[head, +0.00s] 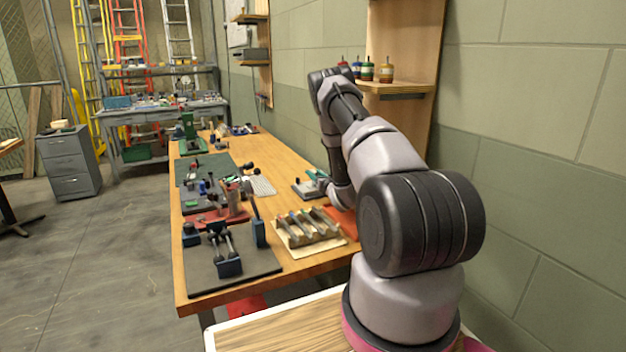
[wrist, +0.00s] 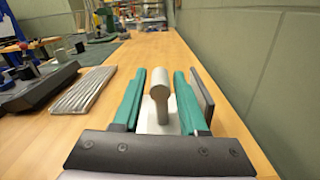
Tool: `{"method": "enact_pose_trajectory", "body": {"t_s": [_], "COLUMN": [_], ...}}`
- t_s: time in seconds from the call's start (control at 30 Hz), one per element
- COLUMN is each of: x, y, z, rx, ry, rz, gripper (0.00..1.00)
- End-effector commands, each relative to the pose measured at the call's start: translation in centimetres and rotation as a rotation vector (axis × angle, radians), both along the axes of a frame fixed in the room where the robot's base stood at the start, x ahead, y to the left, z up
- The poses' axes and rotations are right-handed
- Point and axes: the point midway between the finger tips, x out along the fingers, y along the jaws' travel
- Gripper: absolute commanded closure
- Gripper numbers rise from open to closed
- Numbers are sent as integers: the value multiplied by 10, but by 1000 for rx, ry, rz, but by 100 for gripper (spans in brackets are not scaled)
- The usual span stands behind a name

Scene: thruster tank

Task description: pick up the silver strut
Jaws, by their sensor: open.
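My gripper (wrist: 158,90) is open, with a green finger on each side in the wrist view. A pale silver piece with a rounded knob end (wrist: 159,92), which looks like the silver strut, shows between the fingers. A gap shows on both sides of it, and its lower part is hidden behind the dark gripper body. In the head view my gripper (head: 318,178) is low over the right side of the wooden bench, near the wall. The strut cannot be made out clearly there.
The wooden bench (head: 282,170) runs along the wall. A ribbed grey pad (wrist: 84,91) lies left of my gripper in the wrist view. A wooden rack (head: 305,232) and a dark mat (head: 255,270) with tools are nearer. A shelf (head: 393,88) juts from the wall.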

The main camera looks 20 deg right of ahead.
Motion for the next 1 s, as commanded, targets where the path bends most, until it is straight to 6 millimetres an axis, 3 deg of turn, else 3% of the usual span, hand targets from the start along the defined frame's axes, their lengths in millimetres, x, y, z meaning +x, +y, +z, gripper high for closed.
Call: {"method": "enact_pose_trajectory", "body": {"t_s": [0.13,0.23,0.63,1.0], "x": [0,0,1,0], "y": [0,0,0,0], "z": [0,0,8,78], "rx": [0,0,-1,-2], "ry": [0,0,-1,-2], "rz": [0,0,1,1], "gripper": [62,100,100,100]}}
